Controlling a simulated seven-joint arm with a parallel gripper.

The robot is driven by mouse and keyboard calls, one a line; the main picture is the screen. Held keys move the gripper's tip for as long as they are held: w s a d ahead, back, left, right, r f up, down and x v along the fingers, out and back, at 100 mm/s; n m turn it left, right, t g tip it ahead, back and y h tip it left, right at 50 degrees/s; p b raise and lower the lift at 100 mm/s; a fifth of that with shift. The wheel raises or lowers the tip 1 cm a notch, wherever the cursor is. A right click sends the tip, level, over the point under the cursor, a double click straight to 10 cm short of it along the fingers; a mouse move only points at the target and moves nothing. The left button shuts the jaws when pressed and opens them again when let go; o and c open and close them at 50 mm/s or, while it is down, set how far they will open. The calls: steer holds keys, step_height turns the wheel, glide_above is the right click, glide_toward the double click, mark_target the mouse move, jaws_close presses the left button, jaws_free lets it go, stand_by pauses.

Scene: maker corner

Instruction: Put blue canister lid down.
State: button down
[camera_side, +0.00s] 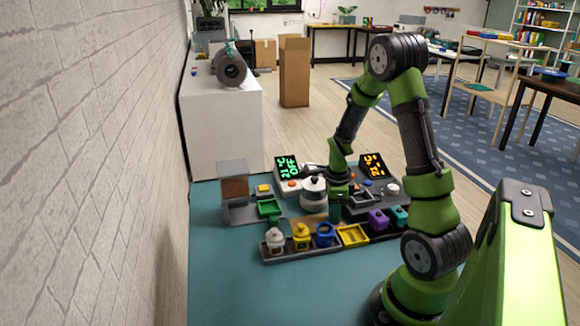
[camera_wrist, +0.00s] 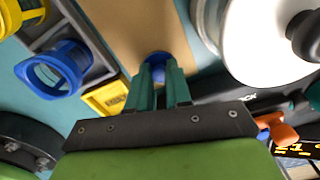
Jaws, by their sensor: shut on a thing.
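My gripper (camera_wrist: 160,72) is shut on the blue canister lid (camera_wrist: 158,57), which shows as a small blue round shape at the fingertips in the wrist view. The lid is over or close to a tan surface (camera_wrist: 125,28); I cannot tell whether it touches it. The blue canister (camera_wrist: 55,72) is open, to the left of the fingers in the wrist view. In the side view the blue canister (camera_side: 325,236) stands in the front rack, and my gripper (camera_side: 336,210) points down just behind it. The lid cannot be made out there.
A white pot (camera_side: 313,192) with a black knob stands close behind my fingers. Purple (camera_side: 378,220) and teal (camera_side: 399,216) pieces sit to the right.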

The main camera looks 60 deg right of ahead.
steer(key=shift+f, duration=0.1)
steer(key=c, duration=1.1)
jaws_free()
steer(key=shift+o, duration=0.2)
step_height(320, 180, up, 12)
steer(key=s+a+r+n+t+y, duration=0.1)
steer(key=a+r+n+t, duration=0.2)
steer(key=a+n, duration=0.9)
steer(key=s+a+r+n+t+y, duration=0.1)
steer(key=a+r+n+t, duration=0.3)
steer(key=a+r+n, duration=0.5)
steer(key=a+n, duration=0.4)
steer(key=n, duration=0.1)
steer(key=shift+s+a, duration=0.15)
steer(key=shift+s, duration=0.25)
